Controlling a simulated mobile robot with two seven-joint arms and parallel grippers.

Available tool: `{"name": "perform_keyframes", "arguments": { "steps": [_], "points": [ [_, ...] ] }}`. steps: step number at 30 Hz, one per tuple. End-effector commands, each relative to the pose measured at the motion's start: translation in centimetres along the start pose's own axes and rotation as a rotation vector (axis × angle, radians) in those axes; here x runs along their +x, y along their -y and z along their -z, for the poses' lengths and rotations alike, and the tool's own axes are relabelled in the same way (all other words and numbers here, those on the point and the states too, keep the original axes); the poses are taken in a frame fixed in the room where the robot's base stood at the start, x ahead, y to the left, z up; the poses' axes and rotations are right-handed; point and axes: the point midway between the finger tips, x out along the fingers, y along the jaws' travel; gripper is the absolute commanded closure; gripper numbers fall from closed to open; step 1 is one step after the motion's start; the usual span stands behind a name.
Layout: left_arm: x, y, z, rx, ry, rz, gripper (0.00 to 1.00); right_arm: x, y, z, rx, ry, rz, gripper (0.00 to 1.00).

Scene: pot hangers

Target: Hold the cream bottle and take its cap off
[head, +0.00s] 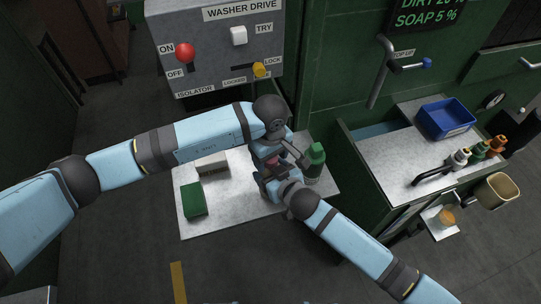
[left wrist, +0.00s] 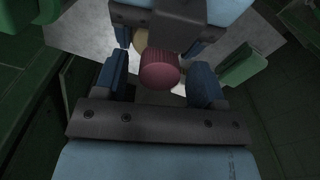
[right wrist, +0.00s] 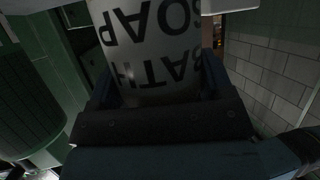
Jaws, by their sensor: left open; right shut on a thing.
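The cream bottle (right wrist: 150,55) fills the top of the right wrist view and bears black "BATH SOAP" lettering. My right gripper (head: 274,182) is shut on it. The bottle is mostly hidden by the arms in the head view. Its ribbed dark red cap (left wrist: 160,72) shows in the left wrist view, with a bit of the cream bottle (left wrist: 140,41) behind it. My left gripper (left wrist: 158,88) is open, with one finger on each side of the cap. Gaps show between the fingers and the cap there. The cap looks seated on the bottle.
The grippers are over a pale bench (head: 230,222). A green-capped bottle (head: 315,162) stands close on the right. A green box (head: 193,200) and a whitish labelled box (head: 211,166) sit on the left. The washer drive panel (head: 215,50) rises behind. A side counter (head: 385,150) holds a blue bin (head: 446,119).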

Motion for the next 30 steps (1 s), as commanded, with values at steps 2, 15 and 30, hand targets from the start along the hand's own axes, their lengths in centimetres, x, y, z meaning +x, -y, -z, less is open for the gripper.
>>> {"name": "perform_keyframes", "arguments": {
  "steps": [2,15,30],
  "points": [
    [-0.1,0.0,0.0,0.001,0.0,-0.001,0.36,0.0,0.0,0.0,0.0,0.001,0.0,0.93],
    [-4.5,0.0,0.0,0.002,-0.002,-0.001,0.37,0.0,0.0,-0.1,0.0,0.001,0.0,0.93],
    [-6.3,0.0,-0.1,0.301,0.004,0.001,0.37,0.0,0.0,-0.1,0.0,0.001,0.0,0.93]
  ]
}}
